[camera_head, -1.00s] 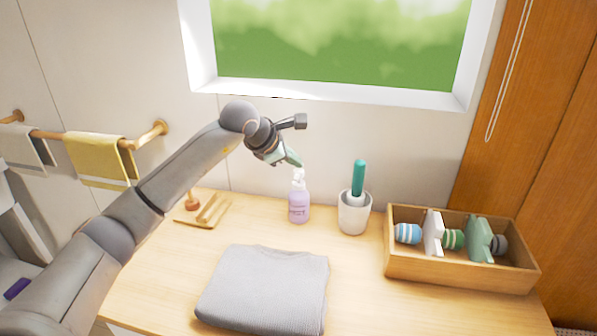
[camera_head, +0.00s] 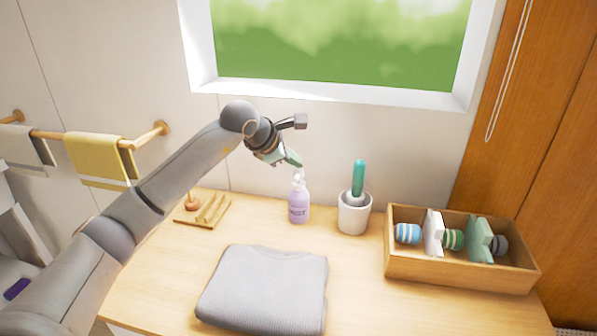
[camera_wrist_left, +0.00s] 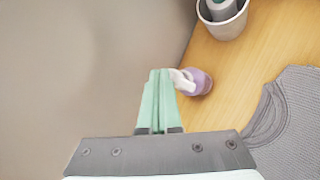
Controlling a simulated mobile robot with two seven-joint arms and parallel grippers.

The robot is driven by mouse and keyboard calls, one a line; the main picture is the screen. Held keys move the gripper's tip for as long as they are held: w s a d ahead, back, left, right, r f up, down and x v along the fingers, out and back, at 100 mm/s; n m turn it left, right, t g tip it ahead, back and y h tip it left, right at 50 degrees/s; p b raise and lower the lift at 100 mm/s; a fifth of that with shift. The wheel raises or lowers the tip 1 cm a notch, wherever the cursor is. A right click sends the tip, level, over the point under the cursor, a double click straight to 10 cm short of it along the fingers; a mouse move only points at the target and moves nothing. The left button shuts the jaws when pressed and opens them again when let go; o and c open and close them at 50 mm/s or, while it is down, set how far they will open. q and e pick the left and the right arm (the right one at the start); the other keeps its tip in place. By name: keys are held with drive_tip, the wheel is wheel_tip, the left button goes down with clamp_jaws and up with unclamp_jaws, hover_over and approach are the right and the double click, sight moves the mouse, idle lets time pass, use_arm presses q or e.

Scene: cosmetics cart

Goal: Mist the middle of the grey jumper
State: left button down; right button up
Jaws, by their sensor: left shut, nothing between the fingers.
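The grey jumper (camera_head: 265,290) lies folded on the wooden counter, front and centre in the head view; part of it shows at the right of the left wrist view (camera_wrist_left: 292,125). A lilac spray bottle with a white spray head (camera_head: 299,203) stands upright behind the jumper; it also shows in the left wrist view (camera_wrist_left: 198,82). My left gripper (camera_head: 294,159), with pale green fingers, is shut and empty just above the bottle's spray head. In the left wrist view its fingertips (camera_wrist_left: 159,72) appear beside the white head; I cannot tell if they touch. My right gripper is not in view.
A white pot (camera_head: 354,214) with a green-handled item stands right of the bottle. A wooden box (camera_head: 455,275) with rolled items and dividers is further right. A wooden rack (camera_head: 205,212) is at the left. Yellow towel (camera_head: 97,158) hangs on a wall rail.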

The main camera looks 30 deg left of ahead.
sight(295, 172)
use_arm(q)
drive_tip(key=shift+f, duration=0.15)
drive_tip(key=shift+f+b, duration=0.3)
drive_tip(key=shift+f, duration=0.25)
idle(0.6)
drive_tip(key=shift+r, duration=0.1)
drive_tip(key=shift+r+p, duration=0.3)
drive_tip(key=shift+r, duration=0.35)
wheel_tip(295, 172, up, 6)
drive_tip(key=p, duration=0.4)
drive_tip(key=shift+p, duration=0.3)
idle(1.2)
